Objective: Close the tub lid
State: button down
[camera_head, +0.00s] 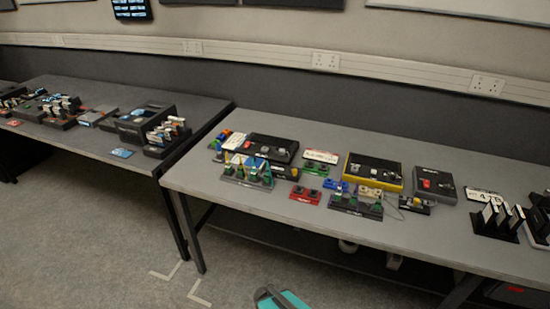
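No tub or lid can be clearly made out at this size. A dark box (137,127) stands on the left table with small light pieces beside it; I cannot tell whether it is a tub or has a lid. A teal shape with a dark rounded edge (281,299) is cut off by the bottom of the picture, and I cannot tell what it is. My gripper is not in view.
The left table (85,147) and right table (240,203) carry several small devices and racks. A yellow-edged black case (373,172) sits on the right table, with a grey box (434,184) beside it. The carpet floor (95,235) in front is open.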

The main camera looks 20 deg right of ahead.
aim_at(258, 163)
jog(key=z, duration=0.55)
jog(key=k, duration=0.95)
jog(key=u, duration=1.05)
jog(key=i, duration=1)
jog(key=z, duration=0.05)
